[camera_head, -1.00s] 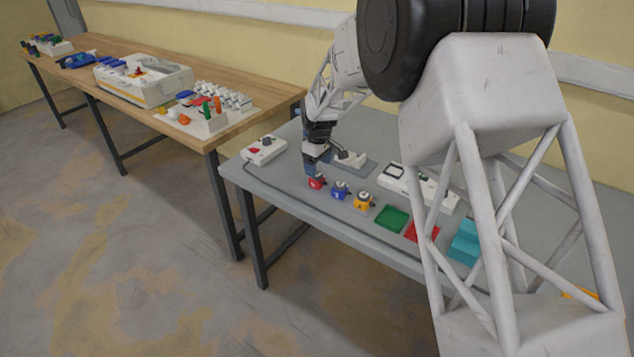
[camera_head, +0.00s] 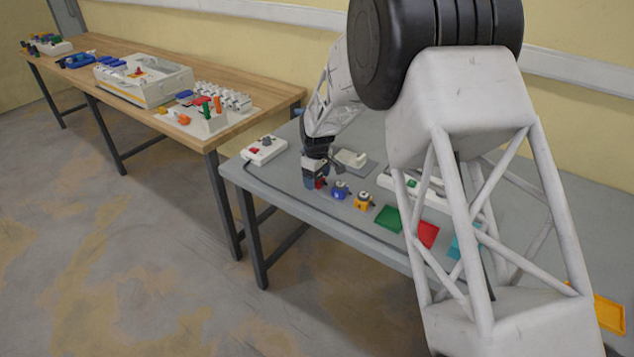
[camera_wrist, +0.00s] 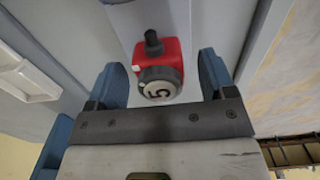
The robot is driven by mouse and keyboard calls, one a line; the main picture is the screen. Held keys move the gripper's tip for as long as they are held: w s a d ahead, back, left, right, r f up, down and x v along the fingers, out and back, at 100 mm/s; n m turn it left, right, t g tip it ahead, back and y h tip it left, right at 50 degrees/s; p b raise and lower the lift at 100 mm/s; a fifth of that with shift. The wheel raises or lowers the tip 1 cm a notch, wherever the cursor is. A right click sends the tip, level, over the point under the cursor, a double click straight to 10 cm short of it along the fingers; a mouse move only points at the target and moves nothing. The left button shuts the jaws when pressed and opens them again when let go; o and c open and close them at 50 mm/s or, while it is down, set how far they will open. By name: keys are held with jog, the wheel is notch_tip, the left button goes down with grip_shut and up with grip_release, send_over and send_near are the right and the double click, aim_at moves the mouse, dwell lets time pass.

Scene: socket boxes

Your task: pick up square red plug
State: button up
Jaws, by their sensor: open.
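The red plug (camera_wrist: 171,52) shows in the wrist view as a squarish red block with a dark round knob, a dark post and a white face marked like a 5. My gripper (camera_wrist: 167,75) is open, with one blue finger on each side of the plug and a visible gap to both. In the head view my gripper (camera_head: 312,184) is low over the grey table at the red plug (camera_head: 321,183), which is mostly hidden behind it.
A blue plug (camera_head: 340,190) and a yellow plug (camera_head: 364,201) stand close to the right. Green (camera_head: 389,218) and red (camera_head: 428,234) trays lie farther right. A white socket box (camera_head: 264,150) is at the table's left, with a cable along the front edge.

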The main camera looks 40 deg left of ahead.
dwell(0.4)
jog(key=c, duration=1.1)
jog(key=shift+r, duration=0.2)
jog(key=shift+r, duration=1.55)
jog(key=shift+s+d+r, duration=0.1)
jog(key=shift+s+d, duration=0.1)
jog(key=shift+d, duration=0.05)
jog(key=s+d, duration=0.3)
jog(key=s+d+r, duration=0.1)
jog(key=s+d, duration=0.6)
jog(key=d, duration=0.1)
jog(key=shift+s+d+r, duration=0.1)
jog(key=shift+s+r, duration=0.1)
jog(key=shift+s, duration=0.1)
jog(key=shift+w, duration=0.1)
